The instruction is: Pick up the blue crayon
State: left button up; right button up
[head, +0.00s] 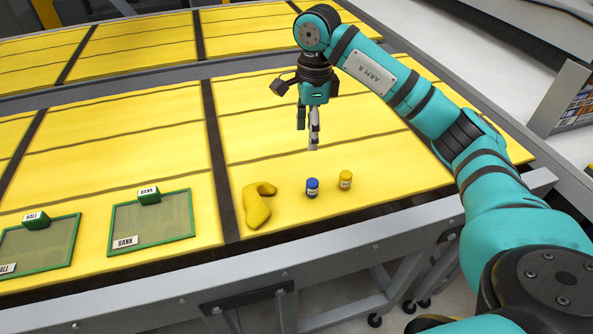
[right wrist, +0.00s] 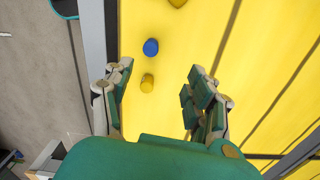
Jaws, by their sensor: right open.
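The blue crayon (head: 312,187) looks like a short blue cylinder with a pale label and stands upright on the yellow table top (head: 290,120). It shows from above as a blue disc in the right wrist view (right wrist: 151,47), beyond the fingertips. My right gripper (head: 309,130) is open and empty, pointing down, above and behind the crayon in the head view. In the right wrist view its two fingers (right wrist: 156,85) are spread wide. My left gripper is not in view.
A similar yellow cylinder (head: 345,180) stands close to the right of the blue one. A curved yellow object (head: 258,205) lies to its left. Two green-rimmed trays (head: 192,212) (head: 79,228) with labelled blocks are farther left. A grey rail (head: 250,264) edges the table front.

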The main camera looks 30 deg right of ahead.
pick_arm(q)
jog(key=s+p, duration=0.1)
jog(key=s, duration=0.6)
pick_arm(e)
send_over(312, 182)
jog(key=f, duration=0.7)
jog(key=shift+d+f, duration=0.2)
jog(key=shift+d, duration=0.15)
jog(key=f, duration=0.1)
jog(key=f+p, duration=0.1)
jog(key=f, duration=0.1)
jog(key=shift+w+f, duration=0.2)
jog(key=shift+f, duration=0.1)
jog(key=shift+s+a+f+p, duration=0.1)
jog(key=shift+f+p, duration=0.2)
jog(key=shift+p, duration=0.15)
jog(key=f+p, duration=0.1)
jog(key=f, duration=0.1)
jog(key=f+p, duration=0.1)
jog(key=shift+a+f, duration=0.2)
jog(key=shift+f, duration=0.55)
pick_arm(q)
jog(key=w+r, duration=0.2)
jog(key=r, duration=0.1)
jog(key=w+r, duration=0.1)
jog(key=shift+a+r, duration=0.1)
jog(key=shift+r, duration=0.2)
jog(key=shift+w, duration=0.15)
pick_arm(e)
jog(key=shift+c, duration=0.2)
